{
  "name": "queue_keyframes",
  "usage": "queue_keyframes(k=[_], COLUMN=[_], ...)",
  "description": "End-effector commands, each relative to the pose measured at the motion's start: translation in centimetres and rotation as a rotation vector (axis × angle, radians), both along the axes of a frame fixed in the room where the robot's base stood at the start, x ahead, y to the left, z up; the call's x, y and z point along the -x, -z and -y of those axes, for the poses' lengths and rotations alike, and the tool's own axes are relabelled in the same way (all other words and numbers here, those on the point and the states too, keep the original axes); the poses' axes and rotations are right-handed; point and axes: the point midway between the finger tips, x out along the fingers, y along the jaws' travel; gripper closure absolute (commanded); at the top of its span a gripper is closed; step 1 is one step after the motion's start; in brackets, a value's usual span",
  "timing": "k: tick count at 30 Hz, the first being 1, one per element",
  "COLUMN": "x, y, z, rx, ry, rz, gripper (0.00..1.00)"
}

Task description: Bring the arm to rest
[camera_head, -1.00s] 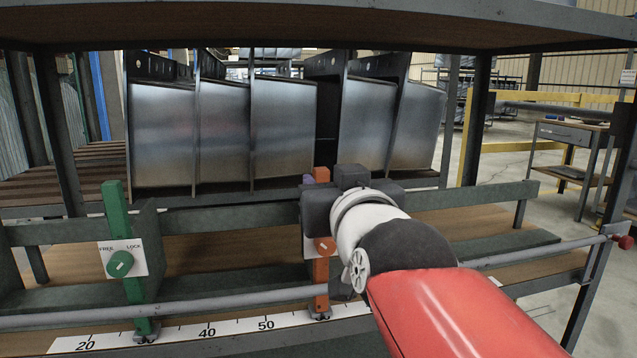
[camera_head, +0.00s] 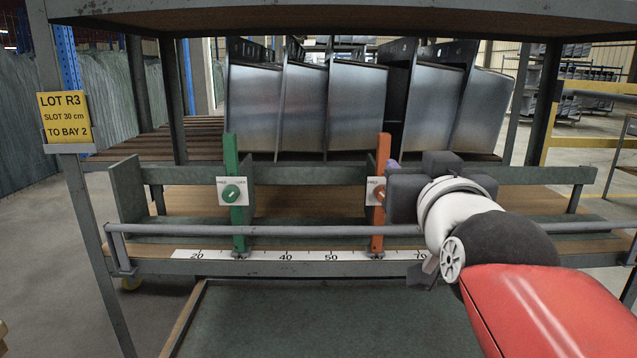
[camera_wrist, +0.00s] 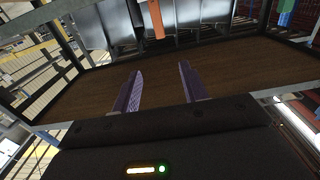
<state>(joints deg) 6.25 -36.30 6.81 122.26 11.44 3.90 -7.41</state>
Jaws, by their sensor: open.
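My gripper shows in the wrist view (camera_wrist: 160,82) with its two purple fingers apart and nothing between them. In the head view its dark body and white wrist stand at right of centre, just right of the orange post (camera_head: 379,222). Only a bit of purple finger (camera_head: 392,165) shows there, beside the post; the rest is hidden by the wrist. My red arm reaches in from the lower right. The orange post also shows in the wrist view (camera_wrist: 155,18), beyond the fingertips.
A green post (camera_head: 236,185) with a dial stands left on the rail (camera_head: 300,231) above a number scale (camera_head: 305,255). A shelf (camera_head: 300,14) spans overhead. A yellow sign (camera_head: 66,117) reads LOT R3, SLOT 30 cm, TO BAY 2.

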Motion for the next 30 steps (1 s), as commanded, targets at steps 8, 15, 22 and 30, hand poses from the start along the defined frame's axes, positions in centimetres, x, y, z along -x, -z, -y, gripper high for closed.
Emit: queue_keyframes(k=[8,15,22,30], x=[0.6,2.3,6.6,13.4], y=[4.3,10.3,18.6,26.6], z=[0.2,0.6,1.3,2.4], rx=[0.0,-0.001,-0.003,-0.001], ry=[-0.01,-0.018,-0.02,-0.003], rz=[-0.151,-0.362,-0.682,-1.042], gripper=[0.56,0.56,0.56,0.56])
